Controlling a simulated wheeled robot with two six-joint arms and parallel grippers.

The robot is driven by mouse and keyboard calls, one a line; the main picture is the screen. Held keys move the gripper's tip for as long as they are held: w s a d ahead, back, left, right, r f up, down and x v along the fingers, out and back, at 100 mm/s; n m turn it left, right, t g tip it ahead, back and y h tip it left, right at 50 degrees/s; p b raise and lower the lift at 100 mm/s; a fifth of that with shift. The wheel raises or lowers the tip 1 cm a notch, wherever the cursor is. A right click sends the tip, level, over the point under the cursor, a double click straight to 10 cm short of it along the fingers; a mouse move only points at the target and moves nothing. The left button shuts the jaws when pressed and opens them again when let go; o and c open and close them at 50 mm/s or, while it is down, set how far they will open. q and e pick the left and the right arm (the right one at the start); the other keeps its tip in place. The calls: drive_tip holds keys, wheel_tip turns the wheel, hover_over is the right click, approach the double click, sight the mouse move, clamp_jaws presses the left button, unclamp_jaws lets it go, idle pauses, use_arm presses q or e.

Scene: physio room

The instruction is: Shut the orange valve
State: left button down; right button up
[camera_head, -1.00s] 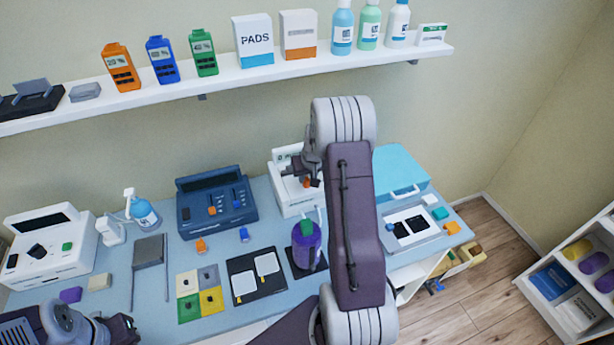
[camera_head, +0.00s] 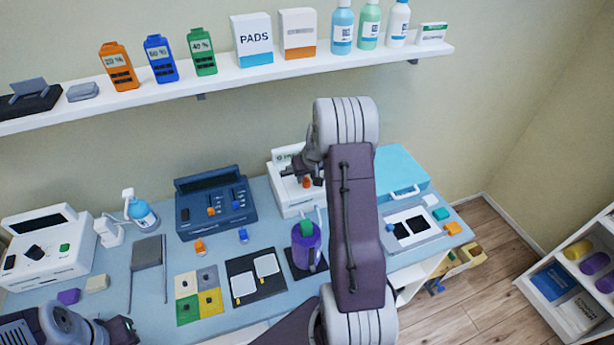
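A small orange part (camera_head: 306,182), which looks like the orange valve, sits on the front of the white device (camera_head: 291,205) at the back of the table. My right gripper (camera_head: 301,175) is just above and around it, its dark fingers apart. I cannot tell whether they touch it, and my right arm hides the device's right side. Whether the valve is open or shut does not show clearly. My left gripper (camera_head: 122,329) shows only partly at the bottom left, away from the device, and its fingers cannot be made out.
A blue console (camera_head: 215,222) with sliders stands left of the white device. A purple bottle (camera_head: 306,250) with a green top stands in front of it. A turquoise case (camera_head: 402,168) is to the right. A shelf (camera_head: 270,75) with boxes and bottles runs above.

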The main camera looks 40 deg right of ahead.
drive_tip(key=b+v, duration=0.1)
drive_tip(key=v, duration=0.8)
